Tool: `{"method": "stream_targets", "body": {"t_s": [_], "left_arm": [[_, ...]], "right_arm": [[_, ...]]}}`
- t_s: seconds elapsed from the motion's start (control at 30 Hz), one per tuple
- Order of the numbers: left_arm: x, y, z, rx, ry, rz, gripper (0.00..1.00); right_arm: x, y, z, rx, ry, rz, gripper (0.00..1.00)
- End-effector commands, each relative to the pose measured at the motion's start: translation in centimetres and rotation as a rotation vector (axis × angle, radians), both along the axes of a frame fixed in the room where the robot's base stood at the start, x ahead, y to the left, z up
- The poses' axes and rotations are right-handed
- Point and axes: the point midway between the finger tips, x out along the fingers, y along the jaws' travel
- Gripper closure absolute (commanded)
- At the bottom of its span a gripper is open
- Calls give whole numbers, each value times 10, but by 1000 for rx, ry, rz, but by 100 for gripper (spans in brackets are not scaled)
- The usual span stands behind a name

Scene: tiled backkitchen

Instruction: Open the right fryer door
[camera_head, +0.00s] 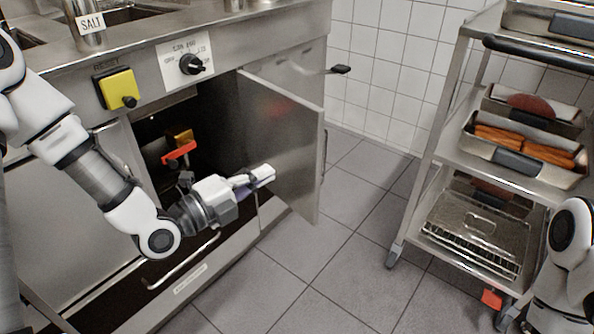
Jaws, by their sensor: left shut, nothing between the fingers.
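The right fryer door (285,140) is a steel panel in the head view. It stands swung well open on its right edge, leaving the dark cabinet interior exposed. Inside, a red-orange valve handle (179,152) shows. My left gripper (268,174) is shut and empty, in front of the opening, with its fingertips by the inner face of the door. I cannot tell whether they touch it. My right arm shows at the right edge, but its gripper is out of view.
A wheeled steel rack (430,165) with trays of food stands at the right. A yellow switch box (118,88) and a black knob (191,64) sit on the fryer front. A drawer handle (183,262) is below. The tiled floor (325,265) between is clear.

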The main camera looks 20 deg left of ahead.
Motion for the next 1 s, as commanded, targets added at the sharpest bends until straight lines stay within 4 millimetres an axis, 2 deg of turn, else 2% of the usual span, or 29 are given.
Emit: {"method": "stream_targets", "body": {"t_s": [0.03,0.5,0.67,1.0], "left_arm": [[8,-5,-5,11,2,-4,100],[87,-50,-4,4,3,-2,100],[98,-56,-2,1,4,-1,100],[99,-57,-2,1,5,0,100]], "right_arm": [[-1,0,-6,0,1,0,100],[0,0,-31,0,1,0,100],[0,0,-33,0,1,0,100],[0,0,-33,0,1,0,100]]}}
